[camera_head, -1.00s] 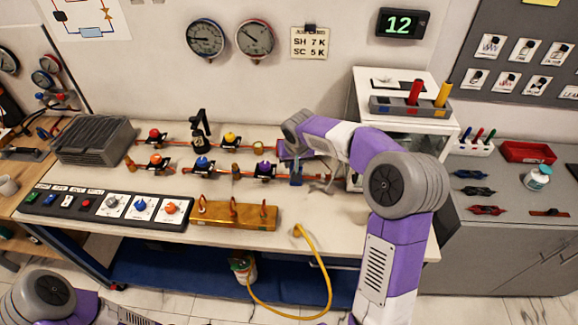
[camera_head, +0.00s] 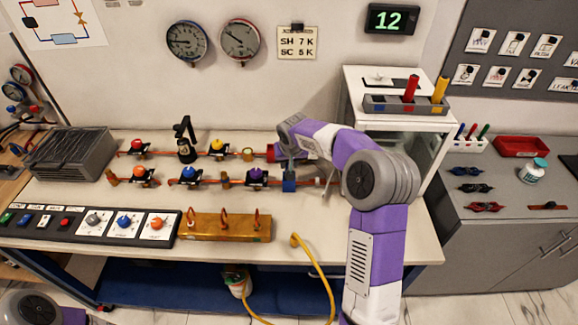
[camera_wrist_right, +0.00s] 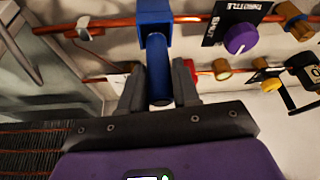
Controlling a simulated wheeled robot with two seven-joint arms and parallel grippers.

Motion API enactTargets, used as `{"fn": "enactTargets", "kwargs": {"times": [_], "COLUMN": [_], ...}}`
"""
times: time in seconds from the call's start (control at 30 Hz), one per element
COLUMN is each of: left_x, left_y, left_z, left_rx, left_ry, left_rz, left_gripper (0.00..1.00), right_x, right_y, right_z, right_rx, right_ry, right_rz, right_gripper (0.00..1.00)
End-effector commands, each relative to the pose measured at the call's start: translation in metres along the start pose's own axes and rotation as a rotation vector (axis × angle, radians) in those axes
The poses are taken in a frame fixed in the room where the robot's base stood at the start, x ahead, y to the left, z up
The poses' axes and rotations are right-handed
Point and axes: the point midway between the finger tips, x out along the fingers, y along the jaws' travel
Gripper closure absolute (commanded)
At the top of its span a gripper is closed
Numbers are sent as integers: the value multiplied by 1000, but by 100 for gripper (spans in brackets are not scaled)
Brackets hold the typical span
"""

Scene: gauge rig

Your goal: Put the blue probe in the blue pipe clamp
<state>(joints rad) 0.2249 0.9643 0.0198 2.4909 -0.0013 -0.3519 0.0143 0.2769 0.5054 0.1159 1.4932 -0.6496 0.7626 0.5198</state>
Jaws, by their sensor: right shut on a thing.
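The blue pipe clamp (camera_head: 289,184) sits on the front copper pipe near its right end. In the right wrist view it is a blue block (camera_wrist_right: 154,16) on the pipe. My right gripper (camera_wrist_right: 159,88) is shut on the blue probe (camera_wrist_right: 158,62), a blue cylinder with one end toward the camera. The probe's far end meets the clamp's near edge; I cannot tell how deep it sits. In the head view the right gripper (camera_head: 288,160) is just behind and above the clamp, and the probe is not clearly visible. My left gripper is out of view.
A red clamp (camera_head: 271,152) is on the rear pipe close by. A purple valve knob (camera_head: 256,175) is left of the blue clamp. A white cabinet (camera_head: 390,130) stands right of my right arm. A yellow hose (camera_head: 316,268) hangs off the bench front.

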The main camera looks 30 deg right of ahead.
Motion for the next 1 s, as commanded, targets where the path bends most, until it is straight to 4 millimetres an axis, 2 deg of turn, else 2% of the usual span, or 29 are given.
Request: {"fn": "enactTargets", "kwargs": {"times": [0.07,0.47,0.5,0.63,1.0], "left_x": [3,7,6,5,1], "left_y": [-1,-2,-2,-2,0], "left_z": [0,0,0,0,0], "left_rx": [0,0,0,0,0], "left_ry": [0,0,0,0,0], "left_rz": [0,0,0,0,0], "left_gripper": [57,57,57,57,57], "right_x": [10,14,13,13,9], "right_y": [0,0,0,0,0], "right_z": [4,6,6,5,3], "right_rx": [-1,0,0,0,1], "right_ry": [1,2,1,1,1], "right_rz": [0,0,0,0,0], "right_gripper": [100,100,63,44,44]}}
